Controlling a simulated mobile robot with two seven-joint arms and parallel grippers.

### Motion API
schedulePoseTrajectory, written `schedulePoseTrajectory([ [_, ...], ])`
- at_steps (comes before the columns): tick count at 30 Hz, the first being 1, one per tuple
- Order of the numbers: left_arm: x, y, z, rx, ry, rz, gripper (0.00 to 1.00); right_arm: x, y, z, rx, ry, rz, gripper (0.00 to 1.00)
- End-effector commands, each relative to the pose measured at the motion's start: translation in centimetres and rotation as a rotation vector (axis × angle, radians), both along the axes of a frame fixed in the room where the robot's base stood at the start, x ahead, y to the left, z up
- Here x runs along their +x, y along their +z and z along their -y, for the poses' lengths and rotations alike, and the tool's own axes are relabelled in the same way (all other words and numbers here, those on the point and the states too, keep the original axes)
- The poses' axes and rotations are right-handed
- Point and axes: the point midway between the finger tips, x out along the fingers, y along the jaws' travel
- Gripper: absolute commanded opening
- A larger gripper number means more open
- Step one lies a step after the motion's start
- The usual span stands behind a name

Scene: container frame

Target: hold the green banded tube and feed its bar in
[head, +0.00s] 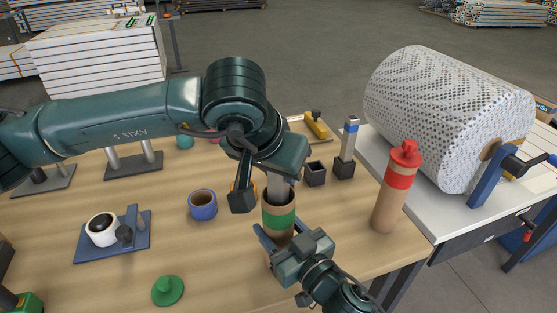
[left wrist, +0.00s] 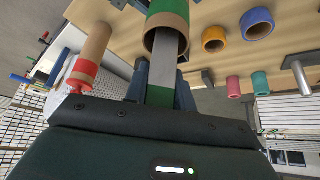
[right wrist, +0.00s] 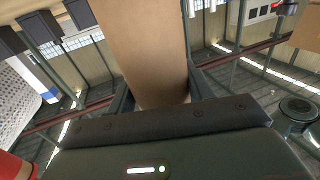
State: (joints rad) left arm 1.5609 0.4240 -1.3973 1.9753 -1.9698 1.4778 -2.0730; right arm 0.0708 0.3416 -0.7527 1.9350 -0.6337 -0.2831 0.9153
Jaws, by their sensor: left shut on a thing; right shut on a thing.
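The green banded tube (head: 279,219) is a brown cardboard tube standing upright near the table's front edge. My right gripper (head: 277,243) is shut around its lower part; plain brown tube wall (right wrist: 142,45) fills the space between the fingers in the right wrist view. My left gripper (head: 271,178) is above the tube, shut on a flat grey bar (left wrist: 162,78) with a green end at the fingers. In the left wrist view the bar's far part is inside the mouth of the tube (left wrist: 180,38). Its hidden depth cannot be told.
A green cap (head: 168,291) lies at the front. A red banded tube (head: 390,205) with a red cap stands right. A blue ring (head: 202,206) and a blue fixture (head: 135,240) holding a white-and-black part are left. A blue-banded bar (head: 348,142) stands behind. A patterned roll (head: 430,110) is right.

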Motion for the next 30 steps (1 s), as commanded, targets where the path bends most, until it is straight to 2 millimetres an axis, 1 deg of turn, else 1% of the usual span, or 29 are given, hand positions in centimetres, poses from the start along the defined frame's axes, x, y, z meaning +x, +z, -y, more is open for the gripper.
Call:
schedulePoseTrajectory([
  [12, 0.02, -0.26, -0.01, 0.0, 0.0, 0.001, 0.0, -0.03, -0.09, -0.01, 0.0, 0.0, -0.002, 0.24],
  [13, 0.01, -0.25, -0.02, 0.0, 0.0, 0.001, 0.28, -0.03, -0.09, -0.01, 0.0, 0.0, -0.002, 0.24],
  [15, 0.01, -0.25, -0.02, 0.0, 0.0, 0.001, 0.33, -0.03, -0.09, -0.01, 0.0, 0.0, -0.002, 0.24],
  [21, 0.01, -0.25, -0.02, 0.0, 0.0, 0.001, 0.5, -0.03, -0.09, -0.01, 0.0, 0.0, -0.002, 0.24],
  [30, -0.11, -0.01, -0.09, 0.0, 0.0, 0.001, 0.51, -0.04, -0.09, -0.02, 0.0, 0.001, -0.002, 0.24],
])
